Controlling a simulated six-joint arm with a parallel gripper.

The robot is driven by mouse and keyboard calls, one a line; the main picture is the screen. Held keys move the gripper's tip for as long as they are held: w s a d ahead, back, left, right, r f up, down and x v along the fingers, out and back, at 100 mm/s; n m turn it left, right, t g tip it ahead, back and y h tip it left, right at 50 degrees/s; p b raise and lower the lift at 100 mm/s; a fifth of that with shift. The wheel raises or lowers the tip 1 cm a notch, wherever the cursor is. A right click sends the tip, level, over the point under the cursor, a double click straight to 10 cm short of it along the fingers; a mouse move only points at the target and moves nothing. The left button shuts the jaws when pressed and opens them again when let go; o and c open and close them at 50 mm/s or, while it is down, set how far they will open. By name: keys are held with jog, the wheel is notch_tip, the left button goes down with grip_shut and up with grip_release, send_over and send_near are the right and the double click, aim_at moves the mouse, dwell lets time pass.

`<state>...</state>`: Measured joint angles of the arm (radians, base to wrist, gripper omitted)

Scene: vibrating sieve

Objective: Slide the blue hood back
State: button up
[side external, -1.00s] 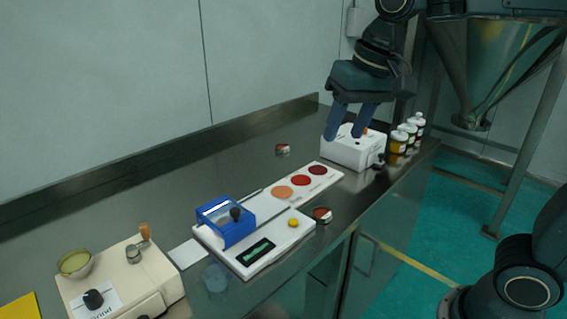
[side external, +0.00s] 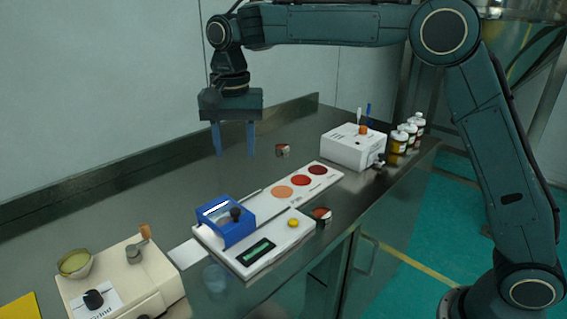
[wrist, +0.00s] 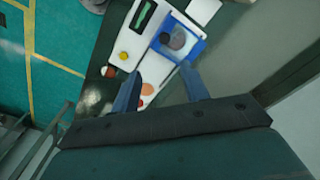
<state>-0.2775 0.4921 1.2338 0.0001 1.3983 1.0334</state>
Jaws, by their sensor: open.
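The blue hood (side external: 240,232) sits at the left end of a white device (side external: 270,247) on the steel bench. It has a clear window on top and a dark knob (side external: 236,213). In the wrist view the blue hood (wrist: 190,48) lies ahead of the fingers, with its dark knob (wrist: 165,38) on its left side. My gripper (side external: 234,154) is open and empty, high above the bench behind the hood, fingers pointing down. In the wrist view my gripper (wrist: 160,90) shows its two blue fingers apart, touching nothing.
A white strip with coloured discs (side external: 300,181) runs behind the device. A cream grinder box (side external: 125,280) stands front left. A white box (side external: 352,152) and several bottles (side external: 405,138) stand at the right. Small tins (side external: 283,149) sit nearby. The bench's back left is clear.

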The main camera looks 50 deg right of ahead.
aim_at(235, 209)
jog(key=shift+w+a+f, duration=0.45)
jog(key=shift+w, duration=0.05)
jog(key=shift+f, duration=0.2)
notch_tip(235, 209, down, 14)
jog(key=shift+r, duration=0.25)
dwell(0.4)
grip_shut()
